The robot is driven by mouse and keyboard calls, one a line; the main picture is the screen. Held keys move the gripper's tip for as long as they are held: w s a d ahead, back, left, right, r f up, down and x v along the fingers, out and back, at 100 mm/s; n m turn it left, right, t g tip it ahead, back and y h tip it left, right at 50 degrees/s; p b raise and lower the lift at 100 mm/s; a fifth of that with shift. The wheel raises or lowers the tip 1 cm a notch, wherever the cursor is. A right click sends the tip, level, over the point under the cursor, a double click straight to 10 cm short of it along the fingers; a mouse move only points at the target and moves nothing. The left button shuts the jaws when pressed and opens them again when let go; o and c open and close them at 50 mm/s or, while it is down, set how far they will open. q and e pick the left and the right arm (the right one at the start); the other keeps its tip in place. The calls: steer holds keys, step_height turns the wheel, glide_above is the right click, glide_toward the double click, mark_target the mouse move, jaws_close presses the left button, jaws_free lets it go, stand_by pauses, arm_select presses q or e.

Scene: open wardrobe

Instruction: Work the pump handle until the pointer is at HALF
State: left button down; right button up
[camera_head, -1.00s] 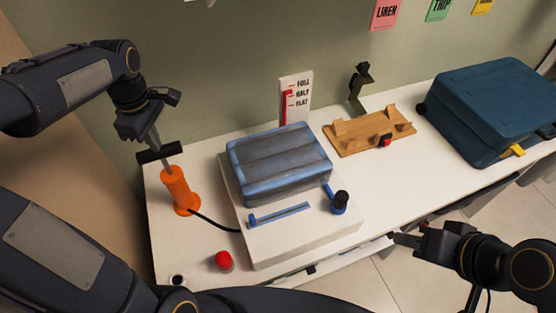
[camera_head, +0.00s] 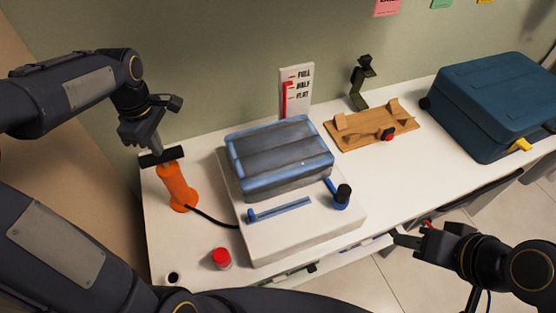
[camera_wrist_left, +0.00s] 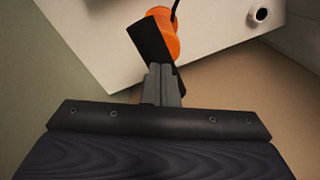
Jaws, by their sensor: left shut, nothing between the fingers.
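The orange pump (camera_head: 177,188) stands at the left end of the white table, with its black crossbar handle (camera_head: 162,157) down close to the pump's top. My left gripper (camera_head: 157,148) is shut and empty, its fingertips at the handle from above. In the left wrist view the fingers (camera_wrist_left: 161,72) meet beside the black handle (camera_wrist_left: 150,50), overlapping it; I cannot tell whether they touch. The gauge (camera_head: 297,87) behind the blue-grey bag (camera_head: 280,158) reads FULL, HALF, FLAT downward. Its red pointer (camera_head: 287,90) has its top about level with HALF. My right gripper (camera_head: 408,240) is in front of the table, its jaw unclear.
A black hose runs from the pump to the white base (camera_head: 300,225) under the bag. A red button (camera_head: 221,257) is near the front edge. A wooden rack (camera_head: 372,128) and a blue case (camera_head: 490,105) stand to the right. The front-left tabletop is partly bare.

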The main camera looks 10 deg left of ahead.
arm_select(q)
steer(key=shift+f, duration=0.7)
step_height(320, 180, up, 6)
steer(key=p, duration=0.5)
steer(key=shift+r, duration=0.1)
stand_by(0.4)
step_height(320, 180, down, 6)
steer(key=b, duration=0.4)
steer(key=shift+r, duration=0.1)
step_height(320, 180, up, 6)
steer(key=p, duration=0.4)
steer(key=shift+p, duration=0.4)
stand_by(0.8)
